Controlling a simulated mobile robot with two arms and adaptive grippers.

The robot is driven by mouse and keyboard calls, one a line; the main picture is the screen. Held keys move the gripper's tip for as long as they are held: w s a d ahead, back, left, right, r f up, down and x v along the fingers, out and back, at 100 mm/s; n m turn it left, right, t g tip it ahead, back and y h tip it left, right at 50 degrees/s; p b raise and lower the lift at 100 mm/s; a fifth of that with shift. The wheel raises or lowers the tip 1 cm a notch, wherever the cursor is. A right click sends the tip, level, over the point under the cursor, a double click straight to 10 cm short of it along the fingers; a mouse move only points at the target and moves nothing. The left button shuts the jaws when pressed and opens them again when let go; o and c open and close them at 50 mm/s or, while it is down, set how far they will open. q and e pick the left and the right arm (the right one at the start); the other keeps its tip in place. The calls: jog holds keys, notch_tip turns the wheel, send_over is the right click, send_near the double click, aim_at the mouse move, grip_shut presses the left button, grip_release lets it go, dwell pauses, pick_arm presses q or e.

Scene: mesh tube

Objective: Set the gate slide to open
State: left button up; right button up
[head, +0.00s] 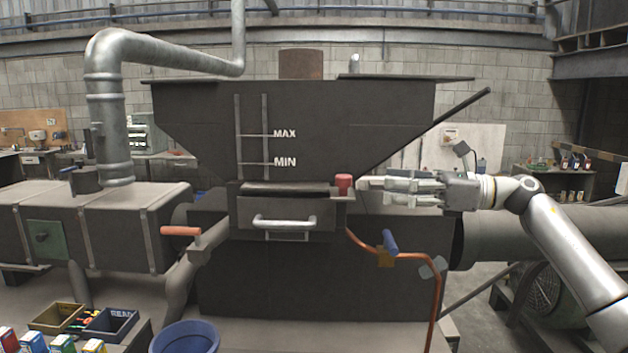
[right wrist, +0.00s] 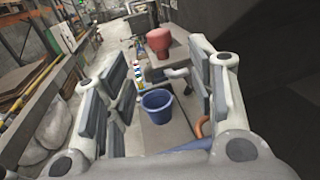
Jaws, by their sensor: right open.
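Under the dark hopper (head: 300,110) is a front panel with a silver bar handle (head: 284,220), which looks like the gate slide (head: 255,211). I cannot tell its position for sure. A red knob (head: 343,183) stands at the right end of the ledge above the panel. My right gripper (head: 364,184) points left, its fingertips just right of the red knob. In the right wrist view, the red knob (right wrist: 159,42) shows ahead between the open, empty fingers (right wrist: 160,80). My left gripper is not in view.
An orange-handled lever (head: 180,231) is at the left. A blue-handled valve (head: 391,242) sits on a copper pipe (head: 434,300) below my right gripper. A blue bucket (head: 185,337) and small bins (head: 57,317) are at the front left.

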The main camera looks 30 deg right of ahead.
aim_at(350, 176)
jog(key=p+x, duration=0.3)
jog(key=x, duration=0.1)
jog(key=p+x, duration=0.3)
jog(key=x, duration=0.2)
jog(key=shift+w+r, duration=0.1)
jog(key=shift+r, duration=0.1)
jog(key=shift+w+a+f+p, duration=0.1)
jog(key=shift+w+a+p, duration=0.2)
jog(key=shift+a+p, duration=0.1)
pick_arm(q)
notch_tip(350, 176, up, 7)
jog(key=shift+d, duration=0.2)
pick_arm(e)
jog(key=shift+w+f, duration=0.1)
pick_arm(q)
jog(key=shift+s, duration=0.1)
pick_arm(e)
jog(key=shift+a, duration=0.1)
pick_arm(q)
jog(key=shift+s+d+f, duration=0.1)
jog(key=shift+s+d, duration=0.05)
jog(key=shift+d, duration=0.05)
pick_arm(e)
grip_shut()
